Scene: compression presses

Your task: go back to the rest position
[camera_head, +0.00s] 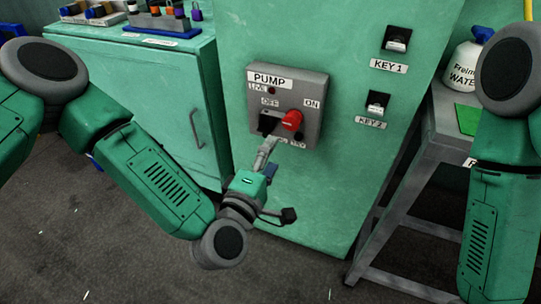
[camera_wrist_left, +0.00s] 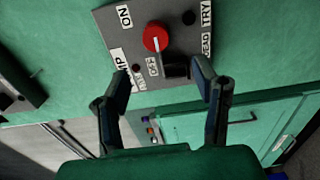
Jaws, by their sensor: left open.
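My left gripper (camera_head: 279,178) is in front of the grey pump panel (camera_head: 316,84) on the green cabinet. Its upper finger overlaps the panel's lower edge in the head view. In the left wrist view the gripper (camera_wrist_left: 160,70) has its fingers spread wide with nothing between them. The panel's red knob (camera_head: 292,120) and a black block (camera_head: 267,123) beside it lie beyond the fingertips. Whether a finger touches the panel cannot be told. My right arm shows at the right edge, but its gripper is out of view.
KEY 1 (camera_head: 397,39) and KEY 2 (camera_head: 377,104) fixtures are on the cabinet front. A lower green cabinet (camera_head: 150,85) with a handle is at left. Open floor lies in front.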

